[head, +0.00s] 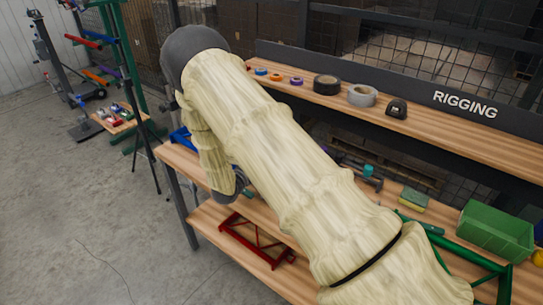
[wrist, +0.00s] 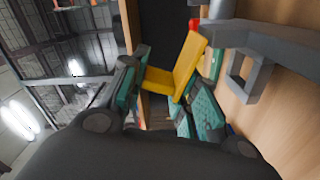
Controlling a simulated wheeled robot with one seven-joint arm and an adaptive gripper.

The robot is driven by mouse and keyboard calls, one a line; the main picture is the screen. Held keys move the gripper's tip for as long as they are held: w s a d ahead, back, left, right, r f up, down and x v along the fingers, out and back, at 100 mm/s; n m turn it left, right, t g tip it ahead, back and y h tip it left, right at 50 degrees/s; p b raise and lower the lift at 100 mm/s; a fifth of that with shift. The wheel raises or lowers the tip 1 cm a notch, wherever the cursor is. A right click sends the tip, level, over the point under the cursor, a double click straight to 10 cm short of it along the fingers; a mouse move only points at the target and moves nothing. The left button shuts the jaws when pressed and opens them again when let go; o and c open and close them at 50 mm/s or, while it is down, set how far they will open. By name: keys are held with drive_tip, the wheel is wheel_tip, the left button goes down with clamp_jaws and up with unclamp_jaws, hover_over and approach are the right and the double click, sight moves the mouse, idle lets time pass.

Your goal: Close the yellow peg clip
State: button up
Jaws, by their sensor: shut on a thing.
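The yellow peg clip (wrist: 188,68) shows in the wrist view as two bright yellow arms meeting at an angle, one longer and rising to the upper right. A small red piece (wrist: 194,24) sits at the top of the longer arm. My gripper (wrist: 163,92) has its dark, teal-padded fingers on either side of the clip's lower part and is shut on it. The exact contact with the far pad is hard to see. In the head view my pale-covered arm hides the gripper and the clip.
In the wrist view a grey bracket (wrist: 250,48) stands close right of the clip, by a wooden surface. In the head view the wooden workbench holds a green bin (head: 496,231) and a sponge (head: 413,200); tape rolls (head: 362,95) sit on the upper shelf.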

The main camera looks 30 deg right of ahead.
drive_tip(key=shift+w+a+f+n, duration=0.15)
drive_tip(key=shift+f+n, duration=0.1)
drive_tip(key=shift+n, duration=0.4)
drive_tip(key=shift+w+d+f+n, duration=0.1)
drive_tip(key=shift+w+f+n, duration=0.15)
drive_tip(key=shift+n, duration=0.45)
drive_tip(key=shift+w+a+f+n, duration=0.1)
drive_tip(key=shift+f+n, duration=0.15)
drive_tip(key=shift+n, duration=0.4)
drive_tip(key=o, duration=0.9)
drive_tip(key=shift+a, duration=0.1)
drive_tip(key=v, duration=1.2)
drive_tip(key=shift+f, duration=0.1)
